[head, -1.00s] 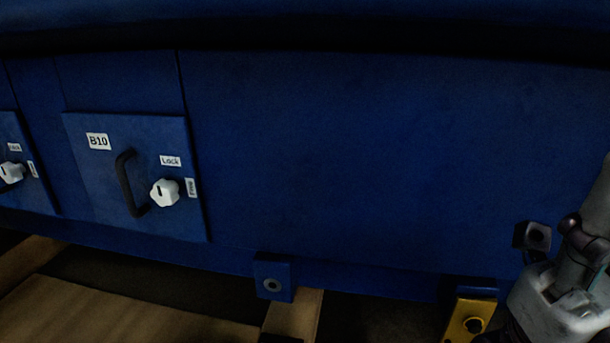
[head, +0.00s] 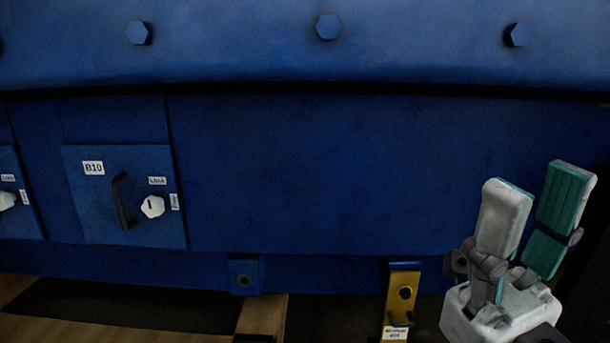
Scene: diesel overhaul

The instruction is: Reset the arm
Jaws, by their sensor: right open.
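My right gripper (head: 537,218) is at the lower right of the head view, pointing up. Its two pale fingers with green pads stand apart, and nothing shows between them. It is in front of the right part of the blue engine side (head: 330,185). My left gripper is not in view.
A blue cover marked B10 (head: 85,210) has a dark handle (head: 122,202) and a white lock knob (head: 152,207). A yellow bracket (head: 402,292) with a hook and label hangs left of my right gripper. Hexagonal bolts (head: 328,27) line the upper ledge. A wooden beam (head: 262,317) lies below.

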